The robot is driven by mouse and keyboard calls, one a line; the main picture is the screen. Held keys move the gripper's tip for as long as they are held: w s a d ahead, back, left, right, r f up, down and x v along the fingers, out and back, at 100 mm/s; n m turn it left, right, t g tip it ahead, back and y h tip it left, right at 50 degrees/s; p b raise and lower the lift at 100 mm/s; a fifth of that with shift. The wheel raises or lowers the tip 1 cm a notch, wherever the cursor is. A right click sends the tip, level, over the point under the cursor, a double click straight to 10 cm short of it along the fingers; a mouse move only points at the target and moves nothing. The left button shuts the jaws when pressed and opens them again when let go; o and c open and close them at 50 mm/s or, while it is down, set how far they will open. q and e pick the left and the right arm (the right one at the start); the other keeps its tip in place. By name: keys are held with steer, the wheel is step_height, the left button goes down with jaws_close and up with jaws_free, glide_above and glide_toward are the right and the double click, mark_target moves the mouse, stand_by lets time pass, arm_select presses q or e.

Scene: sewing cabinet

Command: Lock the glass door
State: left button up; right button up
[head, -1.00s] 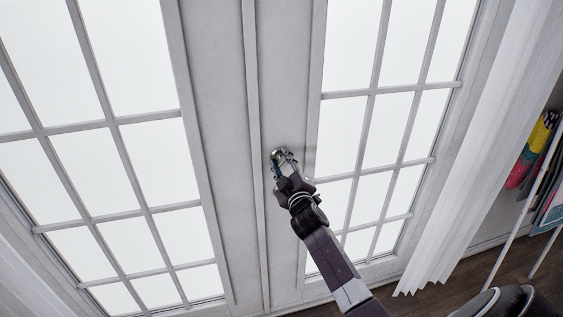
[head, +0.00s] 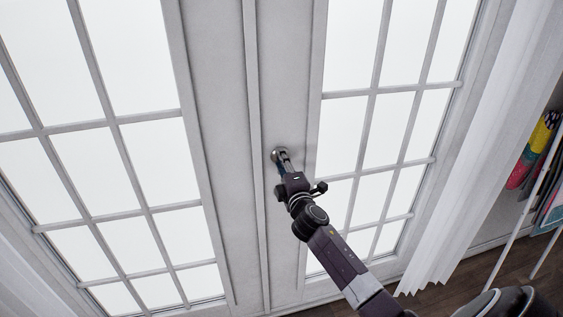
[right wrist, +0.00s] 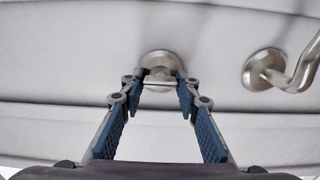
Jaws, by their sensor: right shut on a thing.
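The glass door (head: 282,75) is a white double door with many panes, seen in the head view. Its lock (head: 276,153) is a small round metal plate with a turn piece on the middle stile. In the right wrist view the lock plate (right wrist: 160,60) shows clearly, with its turn piece (right wrist: 160,83) lying crosswise between the fingertips. My right gripper (head: 285,162) reaches up to the lock and is shut on the turn piece; its blue-padded fingers (right wrist: 158,90) also show in the right wrist view. My left gripper is not in view.
A curved metal door handle (right wrist: 290,75) sits to the right of the lock in the right wrist view. A white curtain (head: 465,140) hangs right of the door in the head view. Colourful items (head: 540,150) are at the far right, above a dark wood floor (head: 440,292).

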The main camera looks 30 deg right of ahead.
stand_by(0.5)
steer(key=o, duration=1.2)
steer(key=v, duration=1.2)
